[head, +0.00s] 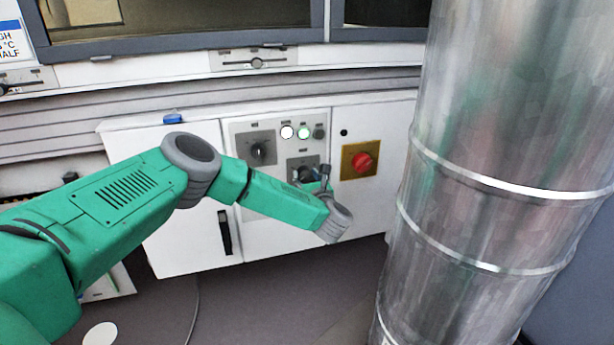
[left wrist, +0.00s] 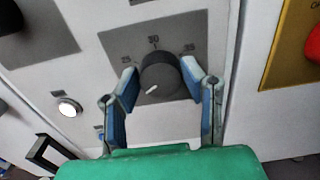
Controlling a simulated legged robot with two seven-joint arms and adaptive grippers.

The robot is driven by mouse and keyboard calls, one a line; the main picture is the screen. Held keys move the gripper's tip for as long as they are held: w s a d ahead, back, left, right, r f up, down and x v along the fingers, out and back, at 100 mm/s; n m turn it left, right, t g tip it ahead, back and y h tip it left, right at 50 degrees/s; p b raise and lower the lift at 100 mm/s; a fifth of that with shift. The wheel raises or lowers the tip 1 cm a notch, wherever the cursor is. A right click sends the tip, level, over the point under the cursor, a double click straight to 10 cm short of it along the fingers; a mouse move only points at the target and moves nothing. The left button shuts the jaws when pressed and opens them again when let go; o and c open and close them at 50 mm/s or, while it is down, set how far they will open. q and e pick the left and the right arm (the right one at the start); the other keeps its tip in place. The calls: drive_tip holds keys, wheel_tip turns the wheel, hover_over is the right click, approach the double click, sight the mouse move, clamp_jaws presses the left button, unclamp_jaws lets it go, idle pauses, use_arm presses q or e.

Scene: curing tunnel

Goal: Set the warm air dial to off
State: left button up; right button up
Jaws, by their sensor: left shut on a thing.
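A black round dial (left wrist: 160,76) sits on a dark grey plate (left wrist: 185,30) on the white cabinet front. Small numbers are printed above and beside it; the top one looks like 30. Its white pointer mark points down and to the left. My left gripper (left wrist: 170,80) is shut on this dial, one finger on each side. In the head view my left gripper (head: 313,177) is at the lower dial plate (head: 296,161) and partly hides the dial. Another black dial (head: 261,151) sits up and left. No readable name shows which one is warm air. My right gripper is not in view.
A red knob (head: 362,162) on a yellow plate (head: 347,172) is just right of the gripper. Several round lamps (head: 304,132) are above. A large metal duct (head: 490,150) stands close on the right. A black door handle (head: 225,232) is at lower left.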

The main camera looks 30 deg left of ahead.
use_arm(q)
drive_tip(key=shift+w+r, duration=0.15)
drive_tip(key=shift+r, duration=0.2)
drive_tip(key=o, duration=1.1)
drive_tip(key=shift+o, duration=0.2)
drive_tip(key=shift+f, duration=0.15)
drive_tip(key=shift+s+d, duration=0.25)
drive_tip(key=v, duration=1.1)
drive_tip(key=shift+s+d, duration=0.25)
